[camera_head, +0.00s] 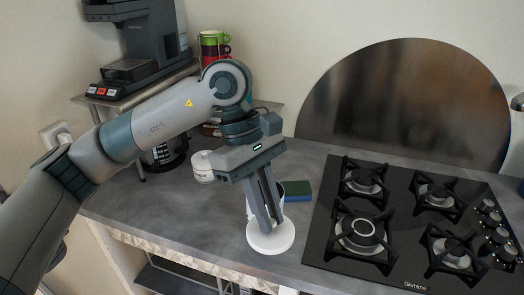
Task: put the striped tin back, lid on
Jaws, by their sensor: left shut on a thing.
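My left gripper (266,226) reaches down over the counter, its fingers shut at the middle of a round white lid (283,241). The fingers hide the lid's centre, so its knob cannot be made out. A pale cylinder, likely the tin (280,206), stands just behind the fingers and is mostly hidden by them. Its stripes cannot be made out. A small white lidded pot (203,172) with dark lettering stands to the left of the gripper. My right gripper is out of view.
A blue and green sponge (298,191) lies right of the tin. A black gas hob (400,235) fills the counter's right side. A coffee machine (140,50) and stacked cups (214,45) stand on a raised shelf at the back left. The counter (195,215) front left is clear.

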